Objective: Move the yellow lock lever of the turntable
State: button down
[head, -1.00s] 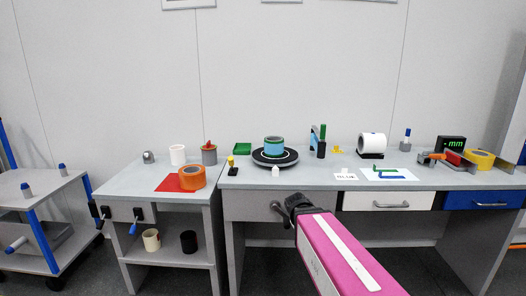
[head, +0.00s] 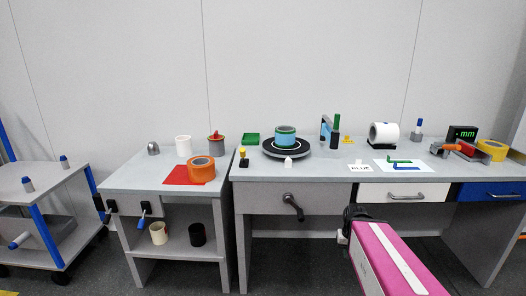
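The turntable (head: 270,150) is a dark round disc on the bench top, with a green-and-blue ring-shaped part (head: 286,140) standing on it. A small yellow-topped piece on a black base, which looks like the lock lever (head: 243,153), stands at the bench's left end, left of the turntable and apart from it. My gripper (head: 347,228) is dark and in front of the bench, below the top's front edge, right of the turntable and well away from the lever. Its fingers are too small and dark to tell whether they are open.
A black handle (head: 293,207) sticks out from the grey drawer front. A white pointed marker (head: 288,162) stands at the turntable's front. A green tray (head: 251,139) is behind the lever. A side table with an orange tape roll (head: 201,169) stands left. A white roll (head: 384,134) is farther right.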

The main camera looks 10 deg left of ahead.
aim_at(242, 150)
jog(key=j+z, duration=0.4)
jog(key=k+j+z, duration=0.15)
jog(key=j+z, duration=0.3)
jog(key=j, duration=0.15)
jog(key=k+j, duration=0.1)
jog(key=j, duration=0.3)
jog(key=k+j+z, duration=0.1)
jog(key=j, duration=0.35)
jog(key=k+j, duration=0.2)
jog(key=j, duration=0.2)
jog(key=k+j+z, duration=0.1)
jog(key=j, duration=0.3)
jog(key=k+j, duration=0.15)
jog(key=j, duration=0.25)
jog(key=k+j+z, duration=0.1)
jog(key=j, duration=0.3)
jog(key=k+j, duration=0.25)
jog(key=k+j+z, duration=0.1)
jog(key=j, duration=0.4)
jog(key=k, duration=0.05)
